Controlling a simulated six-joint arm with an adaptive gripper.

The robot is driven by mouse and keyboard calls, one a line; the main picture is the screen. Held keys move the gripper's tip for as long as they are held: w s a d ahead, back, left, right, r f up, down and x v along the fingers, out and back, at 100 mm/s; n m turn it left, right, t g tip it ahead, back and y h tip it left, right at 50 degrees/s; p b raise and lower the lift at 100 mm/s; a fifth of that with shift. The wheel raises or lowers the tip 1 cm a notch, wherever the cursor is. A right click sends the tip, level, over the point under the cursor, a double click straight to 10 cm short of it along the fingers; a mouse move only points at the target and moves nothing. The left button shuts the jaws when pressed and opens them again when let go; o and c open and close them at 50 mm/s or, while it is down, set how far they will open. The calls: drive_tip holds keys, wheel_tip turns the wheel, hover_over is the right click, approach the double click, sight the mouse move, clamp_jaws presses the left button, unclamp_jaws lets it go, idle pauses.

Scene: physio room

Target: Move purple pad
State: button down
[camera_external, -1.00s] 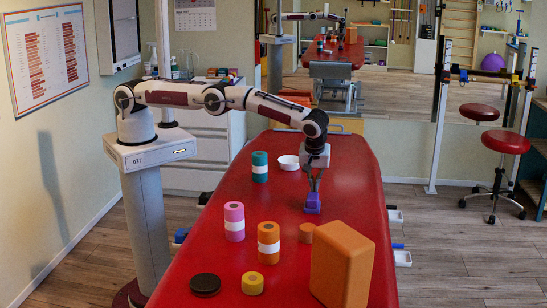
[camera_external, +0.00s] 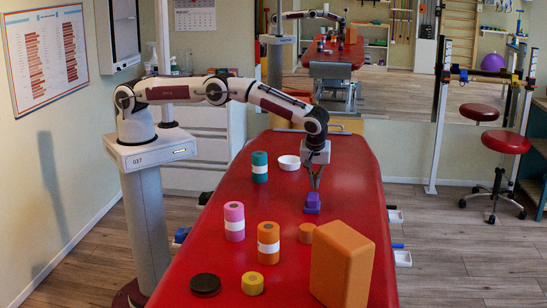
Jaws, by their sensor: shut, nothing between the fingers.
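The purple pad (camera_external: 312,204) is a small block on the red treatment table, right of the table's middle. My gripper (camera_external: 315,186) points down just above the pad, its fingertips at or close to the pad's top. The fingers look shut with nothing held between them. Whether the fingertips touch the pad is too small to tell.
The red table (camera_external: 215,270) also holds a teal roll (camera_external: 259,167), a white bowl (camera_external: 289,162), a pink roll (camera_external: 234,222), an orange roll (camera_external: 268,240), a small orange cylinder (camera_external: 306,233), a large orange block (camera_external: 342,266), a yellow roll (camera_external: 252,283) and a dark disc (camera_external: 205,284).

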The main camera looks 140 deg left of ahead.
drive_tip(key=shift+s+a, duration=0.25)
drive_tip(key=shift+s, duration=0.05)
drive_tip(key=shift+r, duration=0.25)
drive_tip(key=v, duration=0.9)
drive_tip(key=shift+w+d+r, duration=0.1)
drive_tip(key=shift+d+r, duration=0.05)
drive_tip(key=shift+r, duration=0.05)
